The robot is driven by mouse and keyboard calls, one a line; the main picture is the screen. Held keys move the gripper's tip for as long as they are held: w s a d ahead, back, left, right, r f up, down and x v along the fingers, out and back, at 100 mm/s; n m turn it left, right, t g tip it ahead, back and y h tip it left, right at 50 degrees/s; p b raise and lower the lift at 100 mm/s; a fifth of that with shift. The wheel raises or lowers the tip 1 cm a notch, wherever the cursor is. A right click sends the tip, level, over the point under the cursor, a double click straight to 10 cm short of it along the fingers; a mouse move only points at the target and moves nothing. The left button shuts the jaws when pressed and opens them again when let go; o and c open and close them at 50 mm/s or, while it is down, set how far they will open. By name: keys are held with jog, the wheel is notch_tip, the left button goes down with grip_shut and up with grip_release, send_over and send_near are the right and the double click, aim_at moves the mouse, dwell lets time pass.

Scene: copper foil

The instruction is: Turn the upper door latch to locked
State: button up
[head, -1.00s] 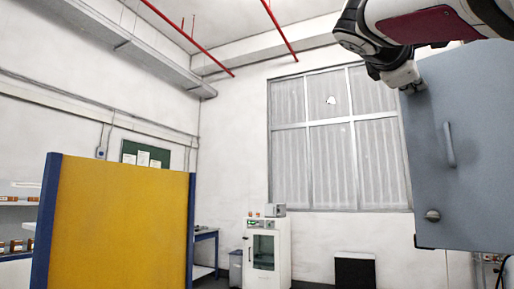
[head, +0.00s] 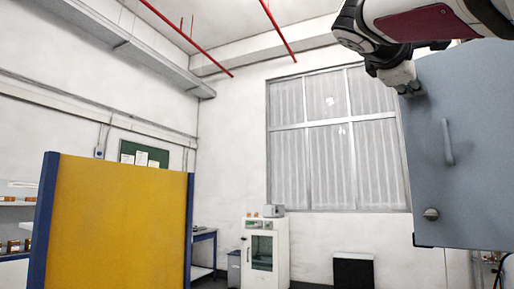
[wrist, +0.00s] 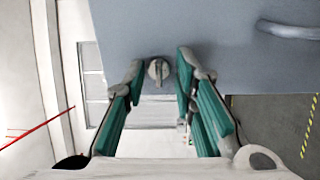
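The grey-blue door (head: 470,190) stands at the right of the head view, with its bar handle (head: 448,143) and a lower round latch (head: 431,214) near the left edge. The upper latch (wrist: 158,74) shows in the wrist view as a round metal knob with a raised grip, which points up and down in that picture. My gripper (wrist: 161,66) is open, with one green-padded finger on each side of the upper latch and a visible gap to it. In the head view my gripper (head: 408,88) is at the door's upper left corner and hides the upper latch.
A yellow panel with blue posts (head: 115,225) stands at the left. A white cabinet (head: 265,250) and a black box (head: 353,271) stand by the far wall below the window (head: 335,140). Free space lies left of the door. The handle also shows in the wrist view (wrist: 290,31).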

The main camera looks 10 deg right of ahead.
jog(key=v, duration=1.2)
dwell(0.4)
notch_tip(320, 180, down, 27)
jog(key=s+a+m+g+y+p, duration=0.1)
jog(key=s+a+g+y+p, duration=0.2)
jog(key=y, duration=0.5)
jog(key=s+a+f+m+g+y+p, duration=0.1)
jog(key=s+a+f+m+y+p, duration=0.1)
jog(key=s+f, duration=0.4)
jog(key=s+a+f+m+g+y+p, duration=0.1)
jog(key=s+a+f+y, duration=0.4)
jog(key=f, duration=1)
jog(key=s+m+p, duration=0.1)
jog(key=m, duration=0.1)
jog(key=shift+s+f+m+g, duration=0.2)
jog(key=shift+m+g, duration=0.1)
jog(key=shift+g, duration=0.1)
